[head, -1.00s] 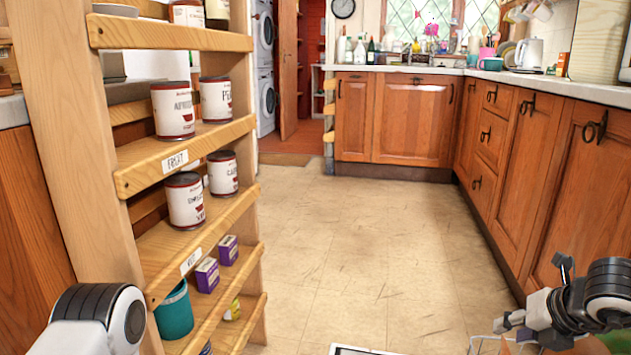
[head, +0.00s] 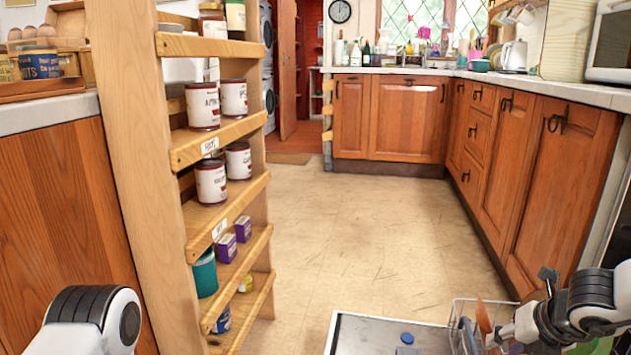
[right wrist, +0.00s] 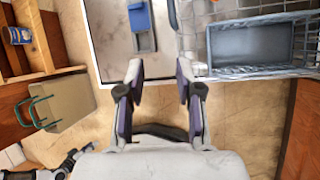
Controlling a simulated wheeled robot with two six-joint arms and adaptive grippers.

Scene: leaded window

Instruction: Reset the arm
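My right gripper (right wrist: 160,72) is open in the right wrist view, with its two fingers apart and nothing between them. In the head view it is at the lower right, over a wire basket (head: 470,312). My left arm shows at the lower left of the head view, but its fingers do not. A dark and white part at the lower left corner of the right wrist view may be my left gripper; its state is unclear.
A wooden ladder shelf (head: 150,170) with cans stands close on the left. A white-rimmed tray (head: 334,322) with a blue item (head: 407,338) lies low in front. Cupboards (head: 560,170) line the right side. The tiled floor (head: 370,240) between is clear.

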